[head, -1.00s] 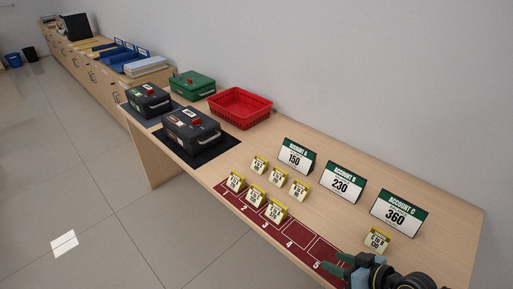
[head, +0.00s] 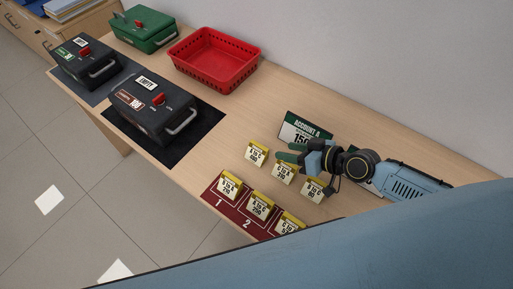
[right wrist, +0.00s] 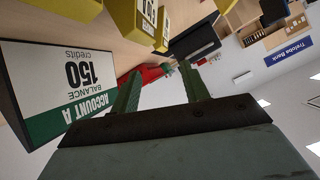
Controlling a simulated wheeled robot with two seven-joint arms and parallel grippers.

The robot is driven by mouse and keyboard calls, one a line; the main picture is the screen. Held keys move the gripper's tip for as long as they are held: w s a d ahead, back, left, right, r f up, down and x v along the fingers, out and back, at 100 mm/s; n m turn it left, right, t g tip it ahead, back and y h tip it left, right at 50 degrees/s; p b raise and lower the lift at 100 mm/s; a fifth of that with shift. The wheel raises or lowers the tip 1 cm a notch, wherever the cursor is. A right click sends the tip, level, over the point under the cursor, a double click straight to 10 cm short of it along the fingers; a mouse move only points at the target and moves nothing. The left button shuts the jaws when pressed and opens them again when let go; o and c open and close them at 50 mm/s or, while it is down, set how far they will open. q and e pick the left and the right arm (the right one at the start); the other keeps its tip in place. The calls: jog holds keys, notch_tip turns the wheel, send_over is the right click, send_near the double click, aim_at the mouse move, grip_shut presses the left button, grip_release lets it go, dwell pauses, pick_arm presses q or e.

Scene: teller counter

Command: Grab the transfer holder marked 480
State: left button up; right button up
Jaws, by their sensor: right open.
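Several small yellow-topped holders with white labels stand on the counter. The back-left one (head: 256,153) appears to read "A to C" with 480 below, though the print is small. Beside it stand a middle holder (head: 283,173) and a right holder (head: 313,190). My right gripper (head: 288,152) is open and empty, its green fingers pointing left, just right of the back-left holder and over the area behind the middle one. In the right wrist view its fingers (right wrist: 160,80) are apart with nothing between them, and yellow holders (right wrist: 135,20) show at the top. My left gripper is out of view.
The Account A sign (head: 304,130) stands close behind my right gripper. Three more holders stand on the numbered red strip (head: 213,197) in front. Dark boxes (head: 155,108), a green box (head: 142,30) and a red basket (head: 214,60) stand left. Bare counter lies between.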

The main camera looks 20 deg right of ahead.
aim_at(264, 148)
jog(key=x, duration=0.3)
jog(key=shift+w+a+f, duration=0.2)
jog(key=shift+w+a, duration=0.1)
jog(key=x, duration=0.4)
jog(key=shift+a+f, duration=0.25)
jog(key=shift+w+a+f, duration=0.1)
jog(key=shift+w, duration=0.05)
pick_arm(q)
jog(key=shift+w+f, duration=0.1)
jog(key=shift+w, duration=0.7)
pick_arm(e)
jog(key=shift+c, duration=0.4)
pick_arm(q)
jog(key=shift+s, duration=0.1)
pick_arm(e)
grip_shut()
